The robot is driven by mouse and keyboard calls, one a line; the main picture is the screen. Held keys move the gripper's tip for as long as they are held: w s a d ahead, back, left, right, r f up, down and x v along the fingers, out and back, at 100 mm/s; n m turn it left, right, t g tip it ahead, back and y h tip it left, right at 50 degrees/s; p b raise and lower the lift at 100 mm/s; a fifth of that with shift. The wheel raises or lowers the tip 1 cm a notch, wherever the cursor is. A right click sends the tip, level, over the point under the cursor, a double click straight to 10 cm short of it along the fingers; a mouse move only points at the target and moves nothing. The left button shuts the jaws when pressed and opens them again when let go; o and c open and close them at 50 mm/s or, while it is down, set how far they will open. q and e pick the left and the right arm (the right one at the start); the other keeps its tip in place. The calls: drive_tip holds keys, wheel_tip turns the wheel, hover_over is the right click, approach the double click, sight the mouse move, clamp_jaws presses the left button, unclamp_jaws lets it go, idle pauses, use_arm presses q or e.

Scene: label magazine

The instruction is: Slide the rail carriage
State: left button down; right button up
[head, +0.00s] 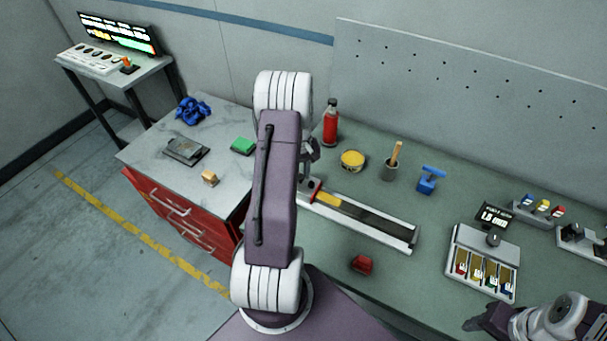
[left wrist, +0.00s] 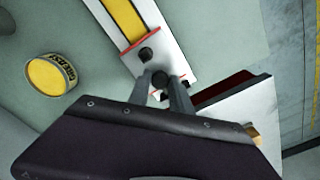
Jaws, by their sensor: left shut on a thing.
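The rail (head: 385,228) is a long pale frame with a dark channel and a yellow strip (head: 328,199) near its left end. The rail carriage (head: 309,189) sits at that left end, partly hidden by my left arm. In the left wrist view the carriage (left wrist: 176,60) is a pale plate with a red edge and dark knobs. My left gripper (left wrist: 162,88) is shut on a dark knob (left wrist: 160,77) of the carriage. My right gripper (head: 482,322) shows at the lower right, away from the rail; its jaws are unclear.
A red block (head: 362,264) lies in front of the rail. A yellow tin (head: 352,160), a red bottle (head: 331,122), a cup (head: 391,170) and a blue tool (head: 430,180) stand behind it. A label magazine (head: 482,262) is at right. A red cabinet (head: 180,205) adjoins at left.

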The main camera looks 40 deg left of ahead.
use_arm(q)
drive_tip(key=c, duration=1.2)
unclamp_jaws()
drive_tip(key=shift+o, duration=0.2)
wheel_tip(320, 180, up, 8)
drive_tip(key=shift+r+b, duration=0.1)
drive_tip(key=shift+b, duration=0.75)
drive_tip(key=shift+r, duration=0.45)
